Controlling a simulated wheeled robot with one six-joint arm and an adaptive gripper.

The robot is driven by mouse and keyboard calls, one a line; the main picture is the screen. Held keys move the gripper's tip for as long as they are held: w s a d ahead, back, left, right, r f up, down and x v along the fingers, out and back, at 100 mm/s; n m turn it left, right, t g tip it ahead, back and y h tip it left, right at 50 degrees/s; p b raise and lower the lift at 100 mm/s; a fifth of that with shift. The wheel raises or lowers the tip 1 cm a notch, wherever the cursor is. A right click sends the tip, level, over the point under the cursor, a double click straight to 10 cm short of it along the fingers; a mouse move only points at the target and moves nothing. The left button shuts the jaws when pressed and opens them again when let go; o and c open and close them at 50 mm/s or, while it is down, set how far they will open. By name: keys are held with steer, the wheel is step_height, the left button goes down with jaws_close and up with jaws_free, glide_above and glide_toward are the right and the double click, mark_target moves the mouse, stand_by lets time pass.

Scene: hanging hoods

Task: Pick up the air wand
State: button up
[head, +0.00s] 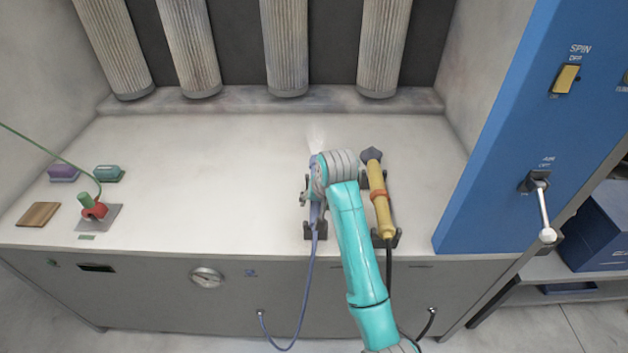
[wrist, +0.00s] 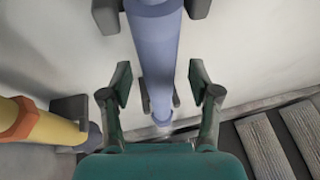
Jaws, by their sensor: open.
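A slim lavender-blue wand (wrist: 157,50) with a blue hose (head: 304,290) rests in dark cradles on the pale bench; I take it as the air wand, though no label shows. In the head view my gripper and wrist cover much of it. My gripper (wrist: 161,86) is open, with one finger on each side of the wand and visible gaps to both. A thicker yellow wand (head: 382,205) with an orange band and black hose lies in its own cradle just to the right; it also shows at the left of the wrist view (wrist: 40,125).
Ribbed filter columns (head: 287,50) hang along the back. A red and green device (head: 92,207), brown block (head: 38,214), purple block (head: 63,173) and teal block (head: 108,172) are at the left. A blue switch panel (head: 520,130) bounds the right. The bench's middle-left is clear.

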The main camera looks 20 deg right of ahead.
steer(key=shift+f, duration=0.1)
jaws_close()
step_height(320, 180, up, 10)
steer(key=shift+r, duration=0.1)
stand_by(0.6)
